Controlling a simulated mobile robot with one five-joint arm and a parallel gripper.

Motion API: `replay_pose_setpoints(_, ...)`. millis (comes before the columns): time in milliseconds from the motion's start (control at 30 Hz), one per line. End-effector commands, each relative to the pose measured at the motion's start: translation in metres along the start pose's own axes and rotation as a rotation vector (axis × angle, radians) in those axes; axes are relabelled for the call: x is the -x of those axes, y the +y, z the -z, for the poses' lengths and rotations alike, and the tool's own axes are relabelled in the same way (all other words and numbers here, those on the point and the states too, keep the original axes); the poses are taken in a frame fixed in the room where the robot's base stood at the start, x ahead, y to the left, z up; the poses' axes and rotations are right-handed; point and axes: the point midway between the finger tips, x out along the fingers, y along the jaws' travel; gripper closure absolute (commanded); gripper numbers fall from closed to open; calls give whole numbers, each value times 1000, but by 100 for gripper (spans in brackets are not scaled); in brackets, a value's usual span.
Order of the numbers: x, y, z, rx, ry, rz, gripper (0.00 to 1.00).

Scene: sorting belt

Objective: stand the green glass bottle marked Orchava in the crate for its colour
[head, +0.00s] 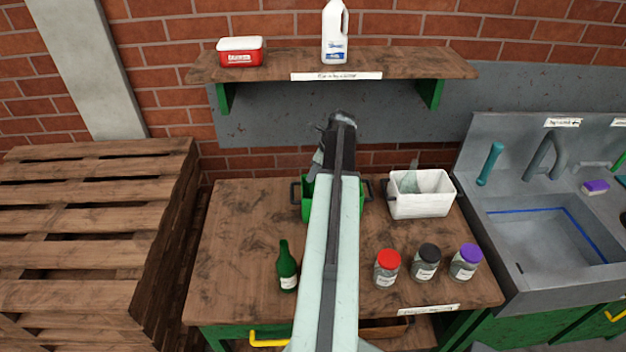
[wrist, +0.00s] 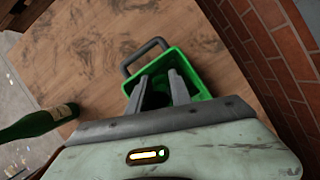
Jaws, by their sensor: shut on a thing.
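My gripper (wrist: 160,85) is over the green crate (wrist: 197,72), its fingers reaching into the opening. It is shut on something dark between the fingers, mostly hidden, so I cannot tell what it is. In the head view my arm covers much of the green crate (head: 307,200), which stands at the back middle of the table. A dark green glass bottle (head: 287,266) with a pale label stands on the table, front left of the crate and apart from my gripper. It also shows at the left of the wrist view (wrist: 38,122). Its label is too small to read.
A white crate (head: 421,207) holding a pale clear bottle (head: 410,180) stands right of the green one. Jars with red (head: 387,270), black (head: 426,263) and purple (head: 465,262) lids stand front right. The table's left side (head: 235,220) is clear. A shelf (head: 270,66) hangs behind.

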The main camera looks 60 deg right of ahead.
Motion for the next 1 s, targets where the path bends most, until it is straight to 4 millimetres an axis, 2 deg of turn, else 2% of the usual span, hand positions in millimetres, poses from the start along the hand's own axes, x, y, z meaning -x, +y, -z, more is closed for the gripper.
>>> replay_pose_setpoints(267, -2, 0, 0, 1, 1, -1, 100)
replay_pose_setpoints(300, -1, 1, -1, 2, 1, -1, 64)
replay_pose_setpoints(333, 0, 1, -1, 2, 1, -1, 55)
replay_pose_setpoints(367, 0, 1, -1, 2, 1, -1, 53)
replay_pose_setpoints(767, 5, 1, -3, 1, 1, -1, 53)
replay_pose_setpoints(867, 17, 1, -4, 2, 1, -1, 53)
replay_pose_setpoints(1000, 44, 1, -5, 0, 1, 0, 53)
